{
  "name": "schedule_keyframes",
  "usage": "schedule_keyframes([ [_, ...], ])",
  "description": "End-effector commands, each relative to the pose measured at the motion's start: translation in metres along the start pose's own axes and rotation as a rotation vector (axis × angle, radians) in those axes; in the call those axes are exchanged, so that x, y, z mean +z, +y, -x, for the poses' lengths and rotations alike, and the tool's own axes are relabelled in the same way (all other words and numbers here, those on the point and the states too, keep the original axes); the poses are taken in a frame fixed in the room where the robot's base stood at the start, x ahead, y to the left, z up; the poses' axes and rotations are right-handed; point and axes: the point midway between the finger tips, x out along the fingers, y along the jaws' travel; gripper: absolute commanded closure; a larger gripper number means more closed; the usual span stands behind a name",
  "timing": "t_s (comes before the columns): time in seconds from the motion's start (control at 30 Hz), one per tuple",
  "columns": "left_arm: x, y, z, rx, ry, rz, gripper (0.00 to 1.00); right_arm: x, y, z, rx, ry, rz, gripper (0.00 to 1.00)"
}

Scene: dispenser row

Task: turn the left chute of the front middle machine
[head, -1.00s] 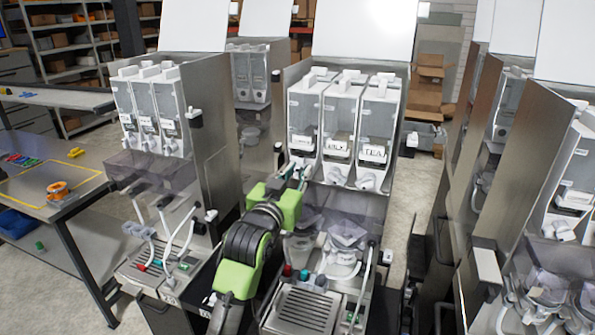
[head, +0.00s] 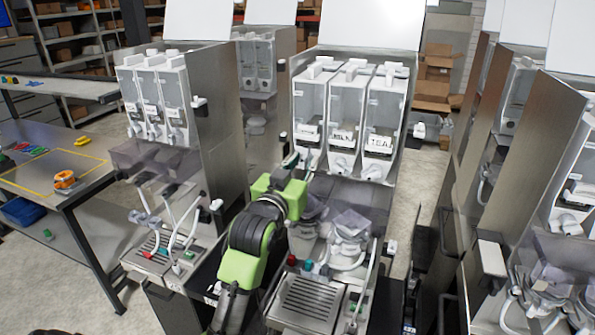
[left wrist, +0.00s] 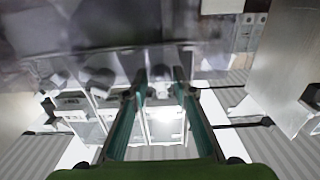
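The front middle machine (head: 345,115) has three clear canisters side by side with labels, and white chutes below them. Its left chute (head: 309,160) is at the foot of the left canister, partly hidden by my left gripper (head: 298,165). The gripper's teal fingers are right at this chute, in front of the machine. In the left wrist view the two fingertips (left wrist: 160,76) stand apart, with a pale part between them. I cannot tell whether they touch it. The middle chute (head: 342,163) and right chute (head: 374,171) are clear of the gripper. My right gripper is not in view.
A similar machine (head: 155,100) stands to the left, and others (head: 545,150) stand close on the right. Below the canisters are a smoky cover, mixing bowls (head: 348,235) and a drip grate (head: 308,302). A table (head: 50,170) with small items is at far left.

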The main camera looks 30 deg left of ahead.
Motion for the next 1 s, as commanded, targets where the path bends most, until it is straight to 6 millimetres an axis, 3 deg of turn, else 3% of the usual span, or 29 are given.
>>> schedule_keyframes([
  [0.17, 0.001, 0.0, 0.025, 0.0, -0.001, 0.0, 0.75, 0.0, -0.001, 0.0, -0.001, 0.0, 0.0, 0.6],
  [0.4, 0.001, 0.0, 0.076, 0.0, -0.002, 0.0, 0.75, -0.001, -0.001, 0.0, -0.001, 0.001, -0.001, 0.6],
  [0.6, 0.001, 0.0, 0.104, 0.0, 0.0, 0.0, 0.75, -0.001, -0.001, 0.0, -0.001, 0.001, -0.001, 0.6],
  [1.0, 0.0, 0.0, 0.115, 0.0, 0.002, 0.001, 0.75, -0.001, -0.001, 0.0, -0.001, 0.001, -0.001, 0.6],
])
